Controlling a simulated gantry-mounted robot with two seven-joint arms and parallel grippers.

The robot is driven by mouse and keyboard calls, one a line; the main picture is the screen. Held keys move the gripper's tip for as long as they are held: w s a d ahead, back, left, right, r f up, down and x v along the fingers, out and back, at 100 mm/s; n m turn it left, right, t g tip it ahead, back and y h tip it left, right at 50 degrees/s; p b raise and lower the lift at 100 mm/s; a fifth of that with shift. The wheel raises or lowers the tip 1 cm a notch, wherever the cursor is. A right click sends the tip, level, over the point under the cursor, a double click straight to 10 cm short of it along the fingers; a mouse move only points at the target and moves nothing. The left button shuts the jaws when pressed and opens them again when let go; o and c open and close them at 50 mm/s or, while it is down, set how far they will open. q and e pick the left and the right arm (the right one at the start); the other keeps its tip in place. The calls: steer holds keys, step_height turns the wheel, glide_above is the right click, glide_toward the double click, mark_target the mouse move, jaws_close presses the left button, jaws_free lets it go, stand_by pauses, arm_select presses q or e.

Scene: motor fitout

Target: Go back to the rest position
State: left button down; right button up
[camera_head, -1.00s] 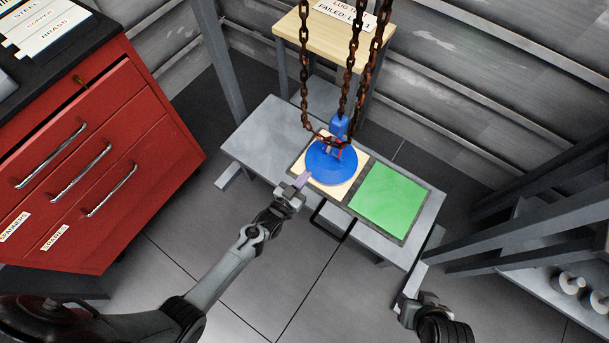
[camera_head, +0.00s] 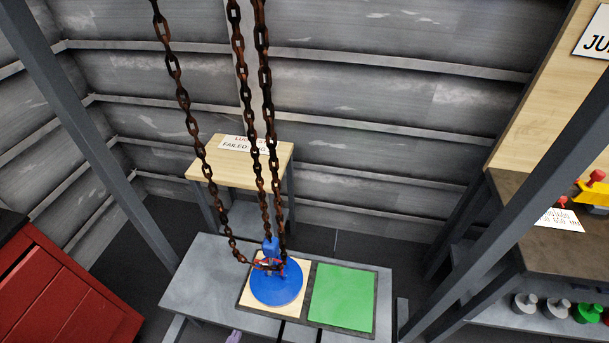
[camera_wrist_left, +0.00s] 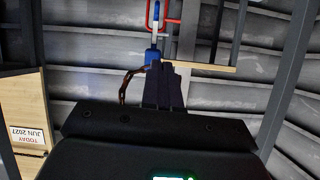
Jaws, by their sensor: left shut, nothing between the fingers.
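My left gripper (camera_head: 234,336) shows only as a small pale purple tip at the bottom edge of the head view, in front of the grey bench. In the left wrist view its dark fingers (camera_wrist_left: 163,86) are together with nothing between them. The blue round-based motor part (camera_head: 277,284) stands on the pale square of the bench, with rusty chains (camera_head: 266,120) hanging down to it. My left gripper is apart from it, nearer the camera. My right gripper is out of view.
The grey bench (camera_head: 200,275) also bears a green square (camera_head: 342,297). A wooden stand (camera_head: 215,170) with a sign is behind it. A red cabinet (camera_head: 70,290) is at lower left. Grey posts and a shelf with several small parts (camera_head: 555,309) are at right.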

arm_select(q)
steer(key=s+a+r+n+g+y+p, duration=0.1)
steer(key=s+a+r+g+y+p, duration=0.15)
steer(key=s+r+g, duration=0.95)
step_height(320, 180, up, 36)
steer(key=s+t+p, duration=0.1)
steer(key=t+p, duration=0.2)
steer(key=p, duration=3.3)
step_height(320, 180, down, 66)
steer(key=b, duration=6.5)
steer(key=shift+s+a+r, duration=0.2)
steer(key=shift+a+r, duration=0.05)
steer(key=shift+a, duration=0.1)
steer(key=shift+r, duration=0.15)
